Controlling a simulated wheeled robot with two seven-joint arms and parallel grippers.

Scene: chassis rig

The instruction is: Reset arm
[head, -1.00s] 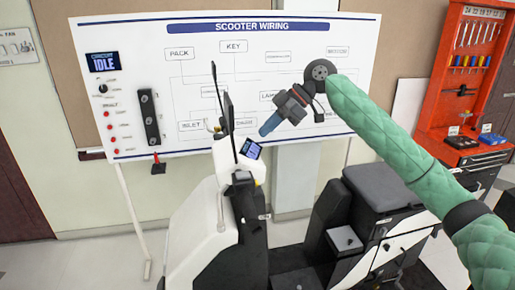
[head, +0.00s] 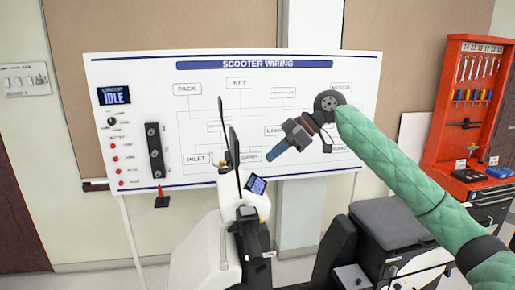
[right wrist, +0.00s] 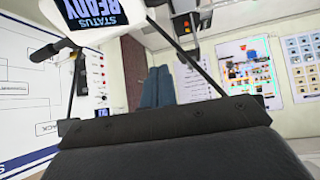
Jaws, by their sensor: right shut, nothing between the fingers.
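My right arm, in a green padded sleeve, comes in from the right in the head view. Its gripper (head: 274,153) has blue fingers that are closed together with nothing between them. It hangs in the air in front of the wiring board, above and to the right of the scooter's small display. The blue fingers (right wrist: 155,88) also show side by side in the right wrist view. My left gripper is in neither view now.
The white scooter (head: 215,235) with a dark seat (head: 392,222) stands below. The scooter wiring board (head: 300,85) is behind it, its screen (head: 114,96) reading IDLE. A red tool rack (head: 470,110) stands at the right. A scooter screen (right wrist: 90,12) reads READY, upside down, in the wrist view.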

